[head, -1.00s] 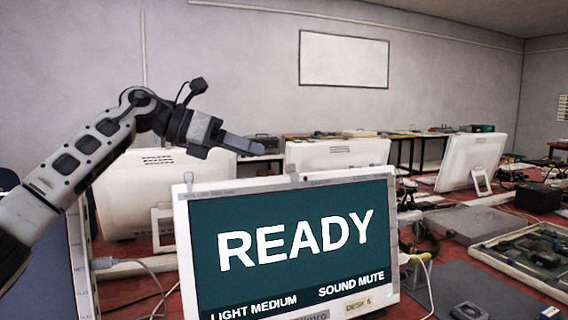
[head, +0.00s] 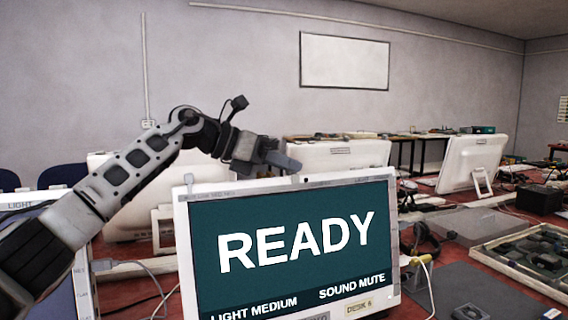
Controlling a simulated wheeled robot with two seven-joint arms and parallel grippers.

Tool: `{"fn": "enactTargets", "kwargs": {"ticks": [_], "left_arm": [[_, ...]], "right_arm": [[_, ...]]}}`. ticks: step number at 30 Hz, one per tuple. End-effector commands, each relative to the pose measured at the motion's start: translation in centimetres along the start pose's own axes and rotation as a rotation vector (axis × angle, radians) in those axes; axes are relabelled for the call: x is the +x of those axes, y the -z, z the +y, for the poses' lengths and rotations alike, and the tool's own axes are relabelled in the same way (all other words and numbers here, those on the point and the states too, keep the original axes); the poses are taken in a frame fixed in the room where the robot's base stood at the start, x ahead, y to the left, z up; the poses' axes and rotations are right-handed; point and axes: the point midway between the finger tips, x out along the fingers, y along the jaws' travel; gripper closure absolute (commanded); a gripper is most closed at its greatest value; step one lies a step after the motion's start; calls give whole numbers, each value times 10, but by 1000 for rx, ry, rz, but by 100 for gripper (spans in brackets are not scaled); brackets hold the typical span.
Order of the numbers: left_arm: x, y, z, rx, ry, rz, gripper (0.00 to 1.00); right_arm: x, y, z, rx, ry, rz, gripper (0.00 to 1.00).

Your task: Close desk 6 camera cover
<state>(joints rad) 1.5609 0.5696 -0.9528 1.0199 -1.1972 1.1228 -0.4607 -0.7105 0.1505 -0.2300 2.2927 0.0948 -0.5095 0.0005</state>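The desk 6 monitor (head: 290,236) stands upright in the front middle of the head view, with a white frame, a READY screen and a DESK 6 label (head: 358,306). A small dark spot, apparently the camera lens (head: 306,180), shows in its top edge. A small pale tab, perhaps the cover (head: 294,178), is just left of this spot, and its outline is hard to make out. My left gripper (head: 285,163) is just above and left of the spot, fingers pointing right. I cannot tell whether it touches the tab or is open. My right gripper is not in view.
Other white monitors stand behind, one at the back centre (head: 345,153) and one at the right (head: 472,162). A cable (head: 428,285) hangs beside the desk 6 monitor. An open tray of parts (head: 535,255) lies at the right.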

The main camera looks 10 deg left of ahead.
Motion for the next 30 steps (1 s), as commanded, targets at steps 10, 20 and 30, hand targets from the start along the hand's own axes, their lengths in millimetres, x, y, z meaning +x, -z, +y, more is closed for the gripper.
{"fn": "enactTargets", "kwargs": {"ticks": [10, 20, 30], "left_arm": [[13, -12, -2, -1, 3, 0, 100], [24, -12, -1, 2, 0, -4, 100], [24, -11, 0, 1, 0, -2, 58]], "right_arm": [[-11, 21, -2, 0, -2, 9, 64], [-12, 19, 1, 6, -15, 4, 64], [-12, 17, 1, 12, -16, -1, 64]]}}
